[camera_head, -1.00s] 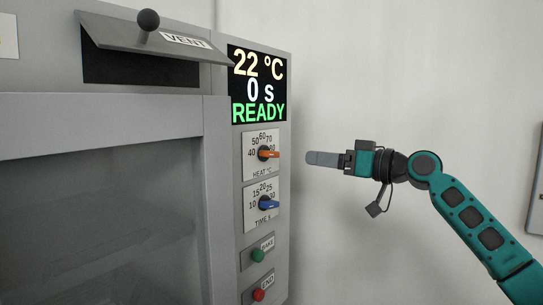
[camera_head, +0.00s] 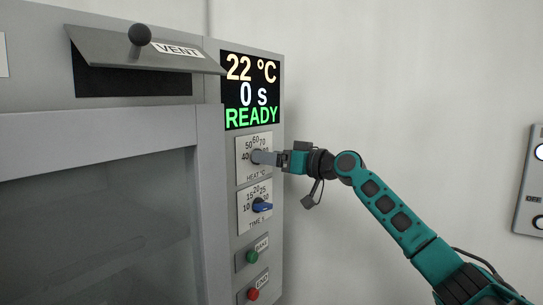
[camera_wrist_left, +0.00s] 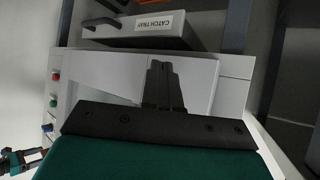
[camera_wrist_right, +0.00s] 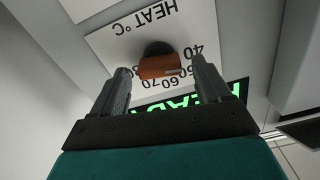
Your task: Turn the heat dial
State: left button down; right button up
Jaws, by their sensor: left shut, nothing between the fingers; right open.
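The heat dial (camera_wrist_right: 160,66) has an orange handle on a white plate marked HEAT °C, seen in the right wrist view. In the head view its plate (camera_head: 242,150) shows under the display, with the handle hidden behind my right gripper (camera_head: 262,158). In the right wrist view my right gripper (camera_wrist_right: 160,90) is open, one finger on each side of the orange handle; I cannot tell whether they touch it. My left gripper (camera_wrist_left: 163,72) is shut and empty in the left wrist view, in front of the machine's front. It is not in the head view.
The display (camera_head: 251,92) reads 22 °C, 0 s, READY. Below the heat dial are the blue time dial (camera_head: 262,206), a green button (camera_head: 251,257) and a red END button (camera_head: 253,294). A vent flap (camera_head: 150,48) juts out at top. A catch tray (camera_wrist_left: 150,28) is near my left gripper.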

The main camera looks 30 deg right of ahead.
jog(key=shift+w+a, duration=0.1)
jog(key=shift+w, duration=0.05)
jog(key=c, duration=1)
